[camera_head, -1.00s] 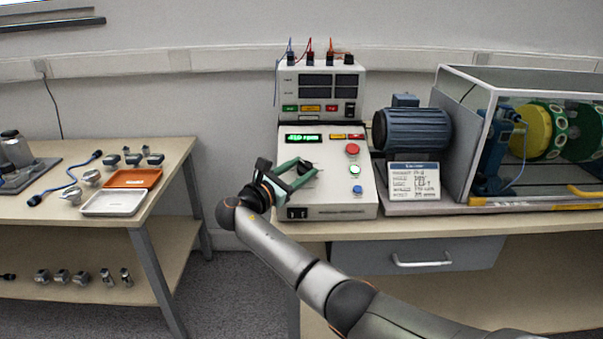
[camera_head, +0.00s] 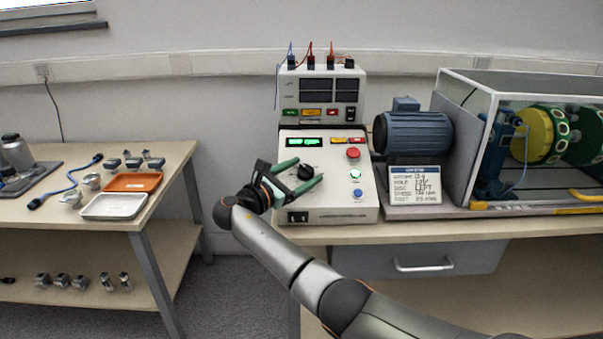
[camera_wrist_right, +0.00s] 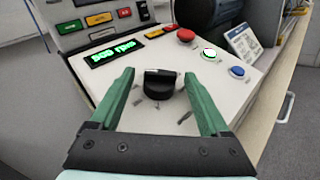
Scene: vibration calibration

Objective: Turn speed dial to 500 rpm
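The black speed dial (camera_wrist_right: 159,84) sits on the sloped white control panel (camera_wrist_right: 226,90); it also shows in the head view (camera_head: 305,172). The green-lit display (camera_wrist_right: 115,52) above it appears to read 500 rpm; in the head view the display (camera_head: 304,141) is too blurred to read surely. My right gripper (camera_head: 305,172) has green fingers spread wide, one on each side of the dial. In the right wrist view the open gripper (camera_wrist_right: 158,85) shows gaps between both fingers and the dial. My left gripper is not in view.
Red (camera_head: 353,153), green (camera_head: 355,174) and blue (camera_head: 358,193) buttons stand right of the dial. A blue motor (camera_head: 418,132) and a label card (camera_head: 415,184) are farther right. A side table (camera_head: 180,160) with trays stands left.

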